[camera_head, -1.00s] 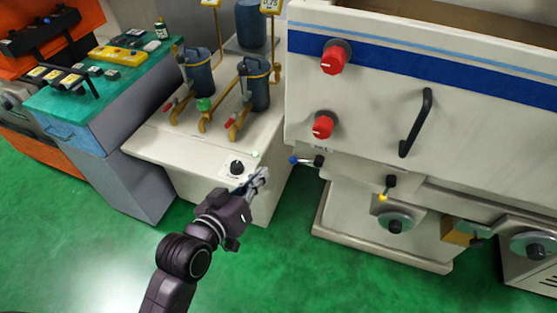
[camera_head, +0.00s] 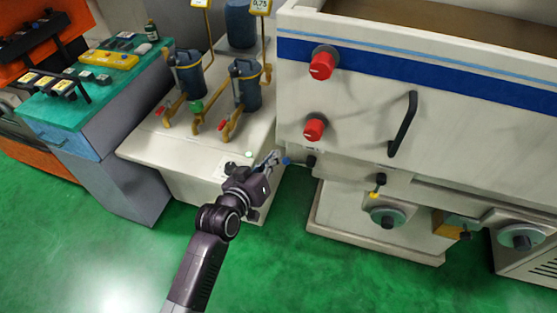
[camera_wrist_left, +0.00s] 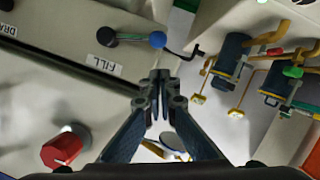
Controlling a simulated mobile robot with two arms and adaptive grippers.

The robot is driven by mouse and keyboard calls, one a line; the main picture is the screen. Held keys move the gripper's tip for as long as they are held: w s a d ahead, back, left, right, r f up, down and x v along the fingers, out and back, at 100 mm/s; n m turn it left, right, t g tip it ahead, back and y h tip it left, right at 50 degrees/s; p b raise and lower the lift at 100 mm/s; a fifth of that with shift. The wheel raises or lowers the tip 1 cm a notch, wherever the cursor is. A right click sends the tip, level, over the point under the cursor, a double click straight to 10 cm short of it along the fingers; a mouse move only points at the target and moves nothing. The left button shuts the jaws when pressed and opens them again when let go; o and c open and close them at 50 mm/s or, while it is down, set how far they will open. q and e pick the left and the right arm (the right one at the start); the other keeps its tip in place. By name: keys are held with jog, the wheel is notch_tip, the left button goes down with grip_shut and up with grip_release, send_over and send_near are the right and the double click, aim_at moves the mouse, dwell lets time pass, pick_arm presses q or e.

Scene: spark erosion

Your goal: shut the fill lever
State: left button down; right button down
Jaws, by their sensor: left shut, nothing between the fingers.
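The fill lever (camera_head: 286,161) is a short rod with a blue ball end and a dark pivot, on the front of the white machine. In the head view it points left from its pivot, roughly level. In the left wrist view the blue ball of the fill lever (camera_wrist_left: 158,39) and the FILL label (camera_wrist_left: 103,65) show clearly. My left gripper (camera_head: 274,158) is shut and empty, its tips just left of the blue ball. In the left wrist view the fingertips of my left gripper (camera_wrist_left: 160,76) show below the ball, apparently apart from it. My right gripper is not in view.
A yellow-tipped lever (camera_head: 375,193) hangs down right of the fill lever. Two red knobs (camera_head: 321,65) (camera_head: 314,129) and a black handle (camera_head: 403,125) stick out above. The filter unit (camera_head: 145,150) with hoses stands left. Green floor (camera_head: 300,270) is open in front.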

aim_at(283, 162)
pick_arm(q)
jog(key=shift+w+d+f, duration=0.25)
jog(key=shift+d+f, duration=0.15)
jog(key=shift+f, duration=0.35)
jog(key=shift+w+d+f, duration=0.2)
jog(key=shift+d+f, duration=0.15)
jog(key=shift+f, duration=0.4)
jog(key=shift+f, duration=0.1)
jog(key=shift+f+n+h, duration=0.2)
jog(key=shift+n+h, duration=0.1)
jog(key=shift+f+n+b, duration=0.4)
jog(key=shift+f+b, duration=0.05)
jog(key=shift+b, duration=0.4)
jog(key=s+d+f+n+h+b, duration=0.1)
jog(key=d+f+n+h+b, duration=0.1)
jog(key=n+b, duration=0.3)
jog(key=d+f+n+t+h+b, duration=0.1)
jog(key=d+f+n+b, duration=0.2)
jog(key=b, duration=0.8)
notch_tip(283, 162, down, 2)
jog(key=shift+s+n+h, duration=0.4)
jog(key=shift+n, duration=0.6)
jog(key=shift+s+d+f, duration=0.1)
jog(key=shift+d, duration=0.2)
